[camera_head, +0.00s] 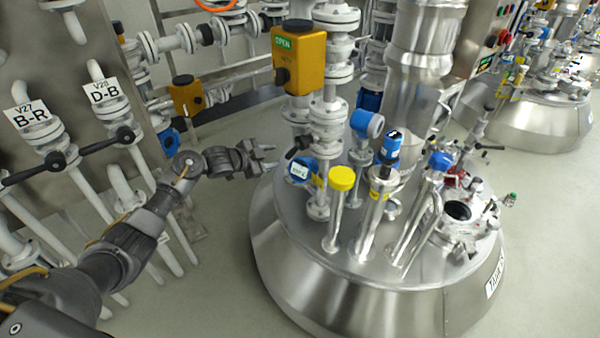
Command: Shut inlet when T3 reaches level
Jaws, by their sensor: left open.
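My left gripper (268,159) is open and empty, its fingers pointing right, beside the piping at the left edge of a steel reactor vessel (330,290). A yellow actuator box (299,62) with a green OPEN label stands on the pipe above and right of the gripper. A blue round gauge (302,171) with a small display sits on the vessel top, just right of the gripper; its reading is too small to tell. A white label at the vessel's right side is only partly legible, so I cannot tell whether this is T3. My right gripper is not in view.
Two hand valves with black levers, labelled V27 B-R (29,117) and V28 D-B (104,95), are on the panel at left. A yellow-capped tube (342,179) and other fittings crowd the vessel top. A second vessel (535,125) stands at back right.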

